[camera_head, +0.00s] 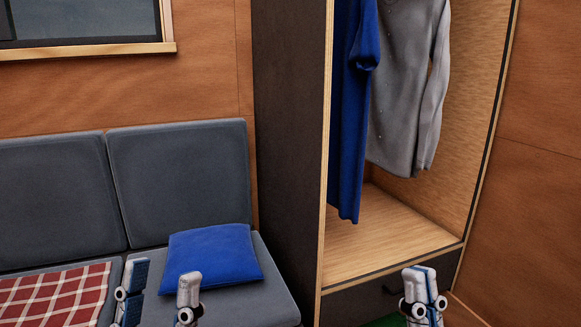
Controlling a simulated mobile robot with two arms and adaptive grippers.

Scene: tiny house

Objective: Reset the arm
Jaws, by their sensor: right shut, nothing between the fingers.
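My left gripper (161,274) shows at the bottom of the view, left of the middle. Its two fingers point up and stand wide apart, with no object between them. It appears in front of the grey sofa. My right gripper (421,271) is at the bottom right, in front of the wardrobe's lower edge. Its fingers are together and hold nothing. Most of both arms is below the picture.
The grey sofa (62,195) carries a blue cushion (213,253) and a red checked cloth (60,296). An open wardrobe (390,235) holds hanging blue (352,120) and grey (404,90) garments. A dark drawer front is below it. The wooden wall is at right.

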